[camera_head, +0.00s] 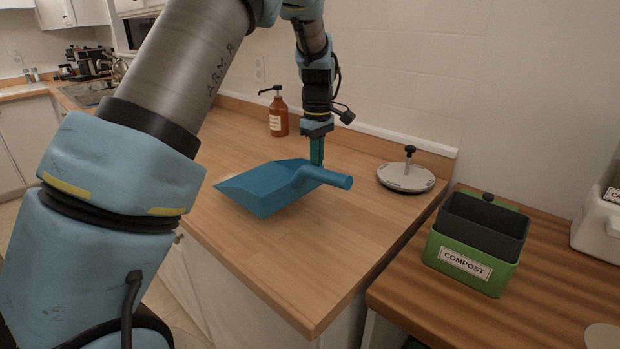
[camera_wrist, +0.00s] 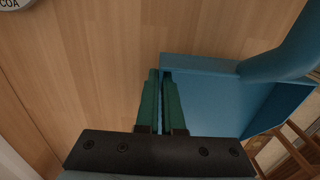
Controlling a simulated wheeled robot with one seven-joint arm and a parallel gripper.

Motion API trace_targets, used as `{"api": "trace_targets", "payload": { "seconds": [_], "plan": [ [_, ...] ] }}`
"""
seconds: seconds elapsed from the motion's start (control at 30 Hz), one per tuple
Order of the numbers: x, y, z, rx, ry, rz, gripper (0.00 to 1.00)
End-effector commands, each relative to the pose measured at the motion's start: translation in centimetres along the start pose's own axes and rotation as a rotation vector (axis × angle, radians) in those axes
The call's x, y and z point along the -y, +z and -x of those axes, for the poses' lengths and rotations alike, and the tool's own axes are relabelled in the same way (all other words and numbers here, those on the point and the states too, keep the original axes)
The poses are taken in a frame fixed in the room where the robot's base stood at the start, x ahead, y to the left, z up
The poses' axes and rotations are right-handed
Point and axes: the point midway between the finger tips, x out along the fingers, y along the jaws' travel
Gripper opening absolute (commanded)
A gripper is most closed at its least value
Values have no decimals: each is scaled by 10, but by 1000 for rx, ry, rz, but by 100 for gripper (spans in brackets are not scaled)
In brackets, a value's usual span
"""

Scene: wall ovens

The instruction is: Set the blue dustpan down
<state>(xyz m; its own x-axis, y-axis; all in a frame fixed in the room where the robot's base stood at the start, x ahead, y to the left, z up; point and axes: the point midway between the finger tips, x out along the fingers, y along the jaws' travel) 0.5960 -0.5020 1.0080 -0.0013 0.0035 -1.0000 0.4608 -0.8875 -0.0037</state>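The blue dustpan (camera_head: 262,190) appears over the wooden counter, its handle (camera_head: 328,178) pointing right and its wide mouth to the left. I cannot tell whether its underside touches the counter. My gripper (camera_head: 317,160) points down at the dustpan's far side, close to the handle's base. In the wrist view, the green fingers (camera_wrist: 160,75) are close together with a thin blue wall of the dustpan (camera_wrist: 205,105) between them. The handle runs off the wrist view's upper right. The fingertips are partly hidden by the dustpan in the head view.
An orange pump bottle (camera_head: 278,113) stands near the wall. A round grey lid with a black knob (camera_head: 406,177) lies right of the handle. A green compost bin (camera_head: 470,270) stands on the right counter. The front of the wooden counter (camera_head: 310,270) is clear up to its edge.

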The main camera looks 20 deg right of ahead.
Motion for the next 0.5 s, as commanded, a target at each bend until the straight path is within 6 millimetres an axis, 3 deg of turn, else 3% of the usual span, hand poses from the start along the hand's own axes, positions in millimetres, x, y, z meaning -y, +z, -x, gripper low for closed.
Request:
{"api": "trace_targets", "payload": {
  "seconds": [0.4, 0.5],
  "plan": [
    [0, 0, -42, 0, -1, 1, 0],
    [0, 0, -44, -1, 1, 0, 0]
  ]
}}
